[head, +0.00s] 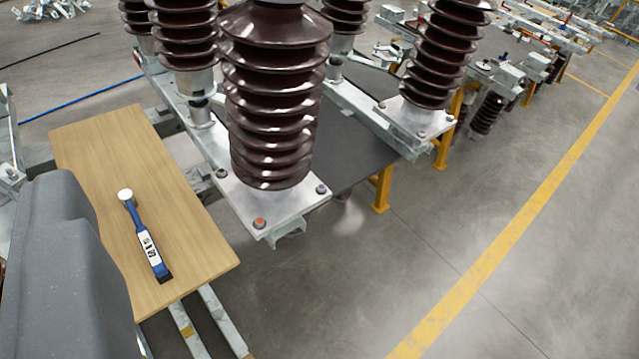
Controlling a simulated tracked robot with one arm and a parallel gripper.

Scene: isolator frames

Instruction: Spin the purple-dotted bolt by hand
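The nearest brown ribbed insulator (272,110) stands on a pale metal base plate (285,212) with bolts at its corners. The front corner bolt (259,223) has an orange-red dot. The right corner bolt (321,188) looks purplish on top, and the left corner bolt (221,173) also looks dark or purplish. Both are too small to tell their dot colours surely. The plate's far corner is hidden behind the insulator. A blue torque wrench (146,238) with a round pale head lies on a wooden board at left. My gripper is not in view.
The wooden board (190,240) lies left of the plate. More insulators (440,60) stand behind on metal frames with yellow legs (381,188). A large grey rounded shape (65,270) blocks the lower left. Open concrete floor and a yellow line (500,240) lie to the right.

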